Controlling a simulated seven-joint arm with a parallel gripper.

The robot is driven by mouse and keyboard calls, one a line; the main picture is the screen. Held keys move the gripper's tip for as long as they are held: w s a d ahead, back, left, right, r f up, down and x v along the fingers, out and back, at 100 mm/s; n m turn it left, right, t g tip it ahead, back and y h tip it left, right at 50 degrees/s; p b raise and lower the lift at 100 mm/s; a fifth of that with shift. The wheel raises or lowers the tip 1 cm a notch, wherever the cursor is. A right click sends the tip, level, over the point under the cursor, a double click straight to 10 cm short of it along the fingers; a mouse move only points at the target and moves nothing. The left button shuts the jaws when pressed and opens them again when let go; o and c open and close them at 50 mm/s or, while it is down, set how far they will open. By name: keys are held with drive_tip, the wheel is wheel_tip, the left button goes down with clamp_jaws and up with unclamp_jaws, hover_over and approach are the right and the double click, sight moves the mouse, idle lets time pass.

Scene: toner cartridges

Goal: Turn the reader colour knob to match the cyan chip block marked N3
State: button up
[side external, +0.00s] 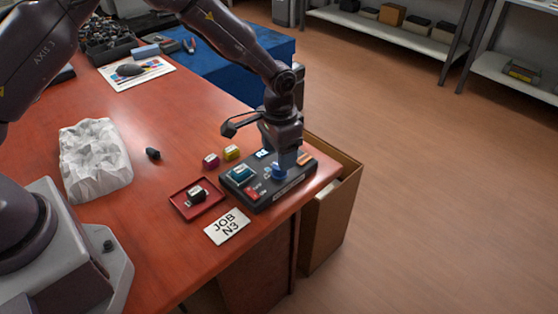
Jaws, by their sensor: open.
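The dark reader (257,203) lies near the right edge of the red desk. A blue knob (279,172) stands on its top, toward the right. A cyan block (241,174) sits on the reader's left part; its marking is too small to read. My gripper (285,163) points down over the reader, with its fingers at the knob. It is open. I cannot tell whether the fingers touch the knob, and one finger is partly hidden. A white card (228,226) reading "JOB N3" lies in front of the reader.
A red tray (178,203) with a dark block stands left of the reader. Magenta (211,160) and yellow (231,152) blocks lie behind it, a black block (153,154) farther left. Crumpled white material (94,158) lies at left. An open cardboard box (335,205) stands beside the desk.

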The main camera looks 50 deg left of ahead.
wheel_tip(320, 180, up, 9)
drive_tip(key=shift+r, duration=0.15)
drive_tip(key=shift+s, duration=0.1)
